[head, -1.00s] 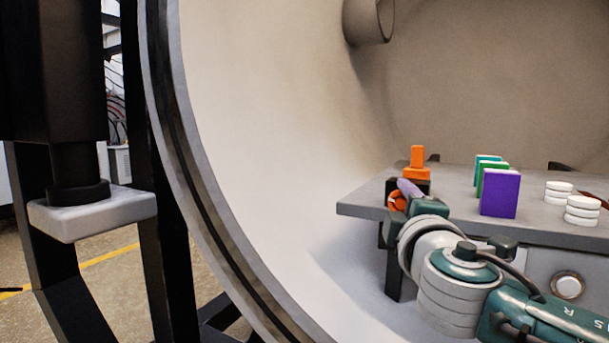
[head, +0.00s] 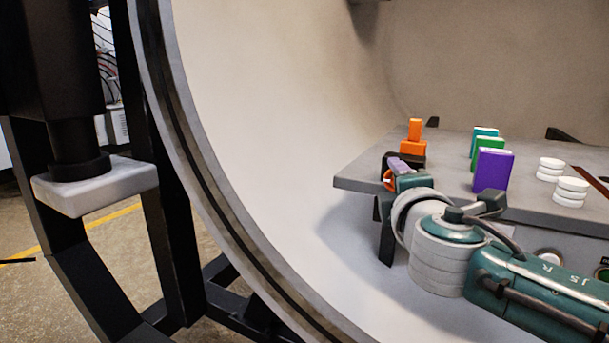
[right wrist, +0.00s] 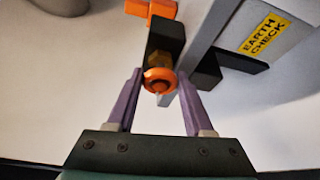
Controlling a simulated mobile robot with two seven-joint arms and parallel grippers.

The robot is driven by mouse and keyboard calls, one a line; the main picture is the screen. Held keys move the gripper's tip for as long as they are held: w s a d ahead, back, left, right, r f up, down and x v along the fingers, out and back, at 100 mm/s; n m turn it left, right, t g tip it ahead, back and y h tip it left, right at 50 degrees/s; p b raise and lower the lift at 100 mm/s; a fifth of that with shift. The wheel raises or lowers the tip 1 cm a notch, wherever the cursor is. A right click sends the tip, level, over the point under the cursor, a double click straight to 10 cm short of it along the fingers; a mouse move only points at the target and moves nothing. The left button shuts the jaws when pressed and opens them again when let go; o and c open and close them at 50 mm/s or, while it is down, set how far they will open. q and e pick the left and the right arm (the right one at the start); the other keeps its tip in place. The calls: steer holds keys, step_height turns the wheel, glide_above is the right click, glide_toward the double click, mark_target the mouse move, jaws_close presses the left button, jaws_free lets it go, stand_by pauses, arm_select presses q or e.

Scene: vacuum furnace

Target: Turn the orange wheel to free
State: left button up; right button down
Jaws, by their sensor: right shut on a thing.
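The orange wheel (head: 388,178) is a small ring at the left end of the grey shelf, partly hidden by my right gripper in the head view. In the right wrist view the wheel (right wrist: 159,80) sits on a brass stem under a black bracket, between the two purple fingers. My right gripper (right wrist: 162,84) is shut on the wheel, one finger on each side. It also shows in the head view (head: 397,170), reaching the wheel from the front. An orange block-shaped piece (head: 414,138) stands above the wheel on the shelf. My left gripper is not in view.
The grey shelf (head: 352,180) lies inside the round chamber (head: 270,90). It carries teal, green and purple blocks (head: 492,169) and white disc stacks (head: 571,191). A yellow "EARTH CHECK" label (right wrist: 265,35) is on the shelf's side. The chamber rim (head: 205,190) curves at the left.

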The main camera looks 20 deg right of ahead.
steer(key=shift+r, duration=0.1)
steer(key=shift+c, duration=1.4)
jaws_free()
steer(key=shift+s+a, duration=0.1)
steer(key=p+v, duration=0.2)
steer(key=v, duration=0.7)
steer(key=shift+s+a, duration=0.15)
steer(key=shift+s, duration=0.15)
